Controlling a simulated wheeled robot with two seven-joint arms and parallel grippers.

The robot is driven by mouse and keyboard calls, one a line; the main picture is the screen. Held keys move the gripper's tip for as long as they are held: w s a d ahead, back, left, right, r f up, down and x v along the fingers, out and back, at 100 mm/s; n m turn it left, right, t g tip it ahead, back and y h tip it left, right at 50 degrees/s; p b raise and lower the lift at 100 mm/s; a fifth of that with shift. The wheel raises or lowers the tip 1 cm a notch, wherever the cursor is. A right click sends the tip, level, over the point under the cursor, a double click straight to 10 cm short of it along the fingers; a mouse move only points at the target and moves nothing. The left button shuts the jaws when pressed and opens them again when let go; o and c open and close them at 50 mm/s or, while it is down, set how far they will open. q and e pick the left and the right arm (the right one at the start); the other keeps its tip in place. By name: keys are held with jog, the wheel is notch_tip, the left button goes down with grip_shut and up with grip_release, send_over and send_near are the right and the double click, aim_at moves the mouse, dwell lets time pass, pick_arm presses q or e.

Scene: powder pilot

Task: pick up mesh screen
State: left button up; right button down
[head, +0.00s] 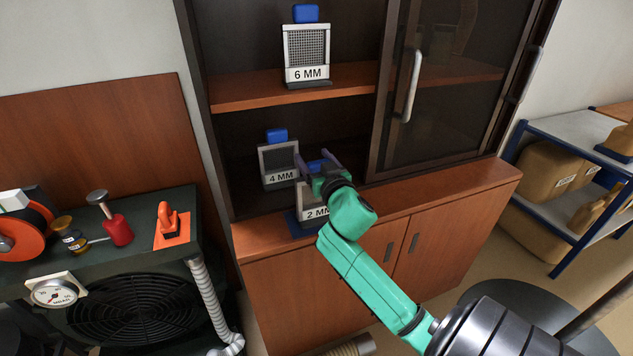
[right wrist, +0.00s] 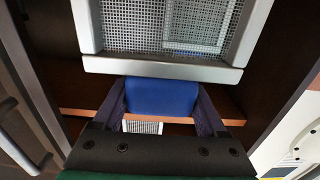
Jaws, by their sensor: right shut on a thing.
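The mesh screen labelled 2 MM (head: 314,213) stands at the front of the lower cabinet shelf in the head view, partly hidden by my right gripper (head: 316,163). My right gripper is shut on the blue tab at its top. In the right wrist view the tab (right wrist: 163,97) sits between the two fingers, and the screen's grey frame and mesh (right wrist: 165,64) fill the upper part. The 4 MM screen (head: 279,160) stands just left, and the 6 MM screen (head: 307,50) stands on the shelf above. My left gripper is not in view.
The upper shelf (head: 245,91) is above the gripper. A glass cabinet door (head: 445,80) with a handle stands to the right.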

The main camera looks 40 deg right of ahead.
notch_tip(320, 180, up, 20)
jog(key=p, duration=0.3)
jog(key=shift+p, duration=0.3)
